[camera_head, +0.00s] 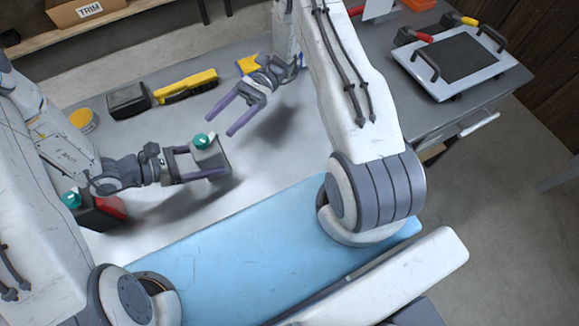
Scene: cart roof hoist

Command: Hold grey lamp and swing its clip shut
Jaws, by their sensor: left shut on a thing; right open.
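My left gripper (207,163) is shut on the grey lamp (211,156), a small boxy body with a teal clip (204,140) on top. Its two fingers lie on either side of the lamp, and a shadow falls on the table beside it. I cannot tell whether the clip is open or closed. My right gripper (222,124) is open and empty, with its purple fingers above and to the right of the lamp, apart from it.
A dark lamp with a red lens (109,208) and teal clip sits at the left, partly behind my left arm. A black box (128,100), yellow tool (186,87) and yellow tin (82,121) stand along the back. A handled panel (458,62) lies on the right bench.

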